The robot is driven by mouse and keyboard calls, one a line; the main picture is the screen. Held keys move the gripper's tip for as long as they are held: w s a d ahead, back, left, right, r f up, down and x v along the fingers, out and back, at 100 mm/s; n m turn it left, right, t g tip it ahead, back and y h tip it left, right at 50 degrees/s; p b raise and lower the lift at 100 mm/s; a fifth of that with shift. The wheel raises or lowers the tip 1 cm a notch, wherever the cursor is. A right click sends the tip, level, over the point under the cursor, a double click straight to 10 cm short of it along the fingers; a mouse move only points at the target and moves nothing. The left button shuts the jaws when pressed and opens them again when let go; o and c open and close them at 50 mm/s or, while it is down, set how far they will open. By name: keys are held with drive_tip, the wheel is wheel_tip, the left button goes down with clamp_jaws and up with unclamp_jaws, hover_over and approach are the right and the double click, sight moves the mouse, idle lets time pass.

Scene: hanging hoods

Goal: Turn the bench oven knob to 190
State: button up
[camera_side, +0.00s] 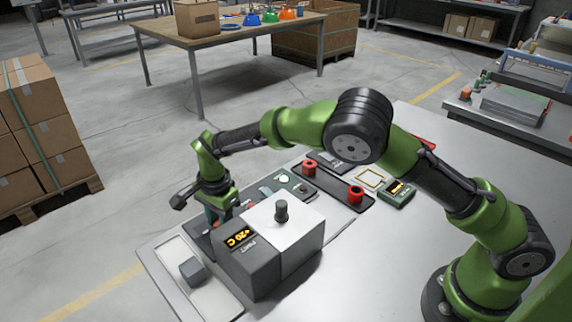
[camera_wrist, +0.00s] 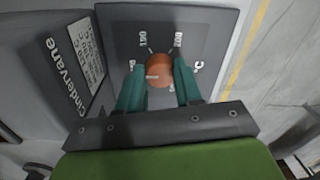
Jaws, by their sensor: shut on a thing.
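The bench oven knob is a round copper-orange knob (camera_wrist: 159,70) on a dark grey panel (camera_wrist: 200,22) in the wrist view. Pale markings ring it; one at its upper left appears to read 190, another stands at its upper right. A small pale mark shows on the knob's left part; I cannot tell exactly where it points. The teal fingers of my gripper (camera_wrist: 159,76) are shut on the knob, one on each side.
A grey box with a +20 C display (camera_side: 241,238) and black top knob stands close to my gripper. A dark casing lettered Cindervane (camera_wrist: 55,70) flanks the panel. A tray with a grey block (camera_side: 193,269) lies front left.

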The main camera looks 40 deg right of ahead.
drive_tip(key=shift+r, duration=0.1)
idle(0.4)
drive_tip(key=o, duration=1)
drive_tip(key=r, duration=1.6)
drive_tip(key=shift+s+d+r, duration=0.15)
drive_tip(key=shift+s+r, duration=0.25)
